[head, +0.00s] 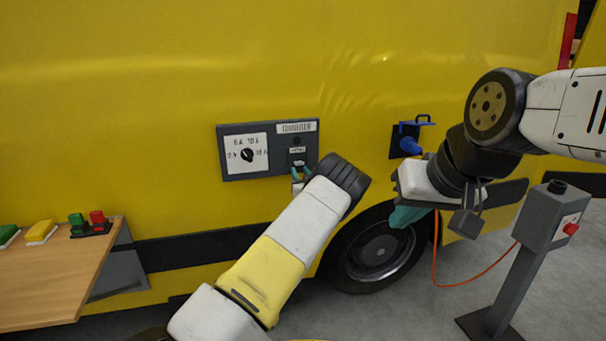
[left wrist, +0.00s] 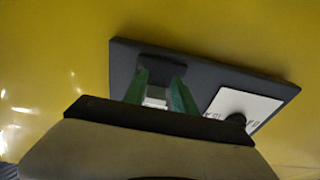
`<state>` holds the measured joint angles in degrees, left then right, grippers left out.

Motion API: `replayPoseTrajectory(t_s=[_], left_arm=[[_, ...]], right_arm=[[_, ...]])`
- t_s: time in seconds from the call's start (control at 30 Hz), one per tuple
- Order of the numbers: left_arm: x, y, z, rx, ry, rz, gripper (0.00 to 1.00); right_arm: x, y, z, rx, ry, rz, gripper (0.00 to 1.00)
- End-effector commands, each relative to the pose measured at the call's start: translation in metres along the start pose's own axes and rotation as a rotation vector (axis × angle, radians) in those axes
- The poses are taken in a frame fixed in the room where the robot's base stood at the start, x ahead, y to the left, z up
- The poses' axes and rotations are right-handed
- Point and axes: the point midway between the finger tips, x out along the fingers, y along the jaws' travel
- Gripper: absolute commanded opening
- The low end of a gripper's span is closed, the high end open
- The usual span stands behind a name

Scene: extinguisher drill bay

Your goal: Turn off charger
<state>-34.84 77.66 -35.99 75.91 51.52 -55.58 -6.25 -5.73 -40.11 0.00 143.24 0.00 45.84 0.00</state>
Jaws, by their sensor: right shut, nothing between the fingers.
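The charger panel (head: 228,166) is a dark grey plate on the yellow vehicle side. Its left part bears a white dial plate with a black knob (head: 247,156); its right part has a small label above a dark switch (head: 298,163). My left gripper (head: 300,173) is at the switch, teal fingers apart. In the left wrist view, the open fingers (left wrist: 160,88) point at the dark switch block (left wrist: 165,66), with a pale patch between them. I cannot tell if they touch it. My right gripper (head: 403,216) is shut and empty before the wheel.
A blue plug (head: 410,146) sits in a side socket near my right arm. A grey pedestal (head: 545,215) with a red knob stands right. An orange cable (head: 478,277) hangs beside it. A wooden shelf (head: 50,285) with coloured buttons is at left.

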Motion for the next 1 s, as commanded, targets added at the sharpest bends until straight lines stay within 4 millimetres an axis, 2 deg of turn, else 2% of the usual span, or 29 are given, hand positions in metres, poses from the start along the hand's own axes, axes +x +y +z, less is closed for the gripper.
replayPoseTrajectory(t_s=[0.03,0.1,0.47,0.8,1.0], left_arm=[[0.000,0.000,0.000,0.000,0.000,0.000,0.45],[0.000,0.000,0.000,0.000,0.000,0.000,0.53],[-0.005,0.000,0.000,0.001,-0.001,0.000,0.53],[-0.059,0.001,0.000,0.000,-0.002,0.001,0.53],[-0.077,0.000,0.000,0.000,-0.001,0.000,0.53]], right_arm=[[0.000,0.000,0.000,0.000,0.000,0.000,0.00],[0.000,0.000,0.000,0.000,0.000,0.000,0.00],[0.000,0.000,0.000,0.000,0.000,0.000,0.00],[0.000,0.000,0.000,0.000,0.000,0.000,0.00],[0.000,0.000,0.000,0.000,0.000,0.000,0.00]])
